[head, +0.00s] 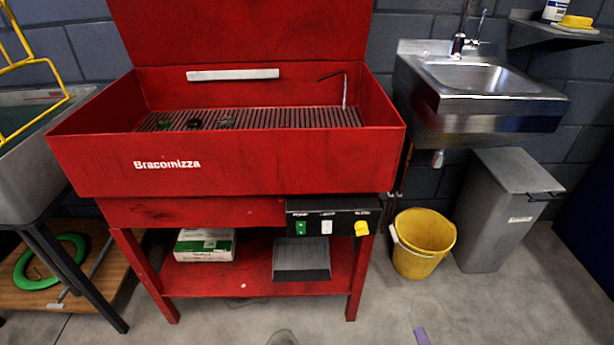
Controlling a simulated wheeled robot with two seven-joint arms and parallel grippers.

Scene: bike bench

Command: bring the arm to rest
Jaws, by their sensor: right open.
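Only a small purple tip of my right gripper (421,336) shows at the bottom edge, right of centre, over the grey floor. The rest of this gripper and its arm are cut off by the frame. It is open, and nothing is seen in it. It is apart from the bench and the bucket in the picture. My left gripper is not in view.
A red parts washer (240,165) stands ahead, several small dark parts on its grate. A white box (204,256) sits on its lower shelf. A yellow bucket (422,250), grey bin (497,215) and steel sink (485,105) are right. The front floor is clear.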

